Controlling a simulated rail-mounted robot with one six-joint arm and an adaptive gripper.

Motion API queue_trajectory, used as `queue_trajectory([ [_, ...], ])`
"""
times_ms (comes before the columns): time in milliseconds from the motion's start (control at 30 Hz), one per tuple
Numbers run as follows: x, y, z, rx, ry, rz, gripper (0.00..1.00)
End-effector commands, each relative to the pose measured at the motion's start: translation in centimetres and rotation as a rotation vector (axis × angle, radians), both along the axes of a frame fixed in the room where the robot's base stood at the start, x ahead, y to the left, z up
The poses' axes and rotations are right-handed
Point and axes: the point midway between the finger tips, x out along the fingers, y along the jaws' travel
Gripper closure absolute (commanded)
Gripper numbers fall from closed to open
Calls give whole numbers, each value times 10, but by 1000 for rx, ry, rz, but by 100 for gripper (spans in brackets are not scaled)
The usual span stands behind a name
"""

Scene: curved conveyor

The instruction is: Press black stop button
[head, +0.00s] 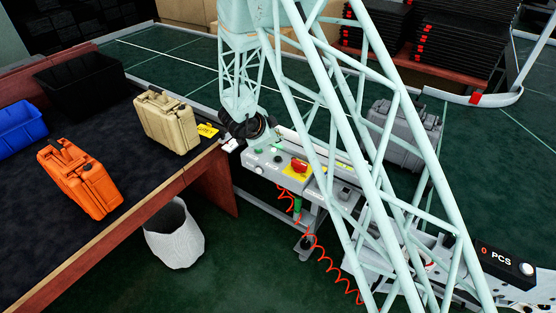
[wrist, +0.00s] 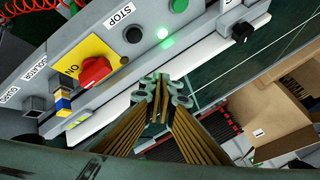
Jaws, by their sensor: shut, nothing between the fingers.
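The black stop button (wrist: 133,35) sits on the grey control panel (wrist: 185,18), beside a white label reading STOP (wrist: 120,14), in the wrist view. A lit green lamp (wrist: 165,40) is just to its right. My gripper (wrist: 160,85) is shut and empty, its fingers converging below the button and lamp in the picture. I see no contact with the button. In the head view my gripper (head: 231,144) is at the panel's left end, near the table corner; my arm's lattice links hide part of the panel, and the button is too small to make out surely there.
A red rotary switch (wrist: 95,70) on a yellow plate is left of the button, and a black knob (wrist: 242,32) is to the right. The table (head: 120,195) carries a beige case (head: 168,122) and an orange case (head: 80,180). A white bin (head: 175,236) stands below.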

Motion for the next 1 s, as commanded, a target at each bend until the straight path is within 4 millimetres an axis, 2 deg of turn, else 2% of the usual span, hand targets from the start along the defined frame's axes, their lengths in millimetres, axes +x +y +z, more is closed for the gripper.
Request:
queue_trajectory([
  [1000,0,0,-66,0,1,-1,100],
])
